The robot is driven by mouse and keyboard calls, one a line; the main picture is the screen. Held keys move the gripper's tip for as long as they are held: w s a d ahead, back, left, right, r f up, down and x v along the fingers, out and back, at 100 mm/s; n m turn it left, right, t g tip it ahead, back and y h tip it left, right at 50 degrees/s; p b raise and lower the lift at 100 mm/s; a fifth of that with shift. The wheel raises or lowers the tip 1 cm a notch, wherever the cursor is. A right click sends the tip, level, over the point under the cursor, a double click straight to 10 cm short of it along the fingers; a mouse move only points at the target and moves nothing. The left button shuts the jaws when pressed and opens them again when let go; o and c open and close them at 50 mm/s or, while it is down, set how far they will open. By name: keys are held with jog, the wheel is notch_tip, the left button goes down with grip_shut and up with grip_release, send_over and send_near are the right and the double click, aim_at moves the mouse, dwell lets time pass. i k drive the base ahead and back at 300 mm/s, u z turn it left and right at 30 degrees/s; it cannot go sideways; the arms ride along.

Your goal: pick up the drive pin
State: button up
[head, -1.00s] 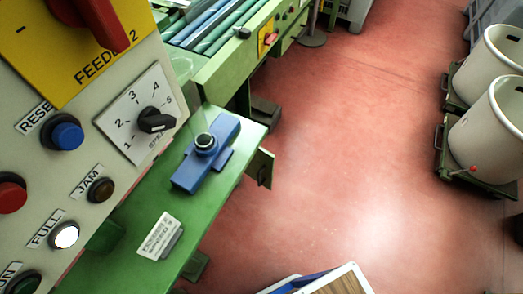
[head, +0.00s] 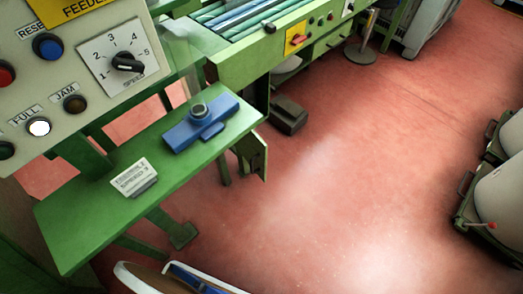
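A blue fixture (head: 181,136) lies on the green shelf (head: 88,217) below the control panel. I cannot tell whether this piece is the drive pin, and nothing else in view is clearly a pin. A small white label plate (head: 134,177) stands on the shelf to the left of the fixture. My gripper is not in view.
The control panel (head: 60,75) overhangs the shelf at upper left. A green machine with rollers (head: 262,70) stands behind. Pale bins (head: 502,205) on green dollies stand at right. A white-rimmed object (head: 128,277) is cut off at the bottom. Red floor (head: 340,190) between is clear.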

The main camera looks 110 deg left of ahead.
aim_at(269, 27)
jog(key=z, duration=0.3)
jog(key=i, duration=0.55)
jog(key=u, duration=2.95)
jog(key=k, duration=1.15)
jog(key=z, duration=0.85)
jog(key=i, duration=2.3)
jog(key=u, duration=1.55)
jog(key=i, duration=0.9)
jog(key=u, duration=1)
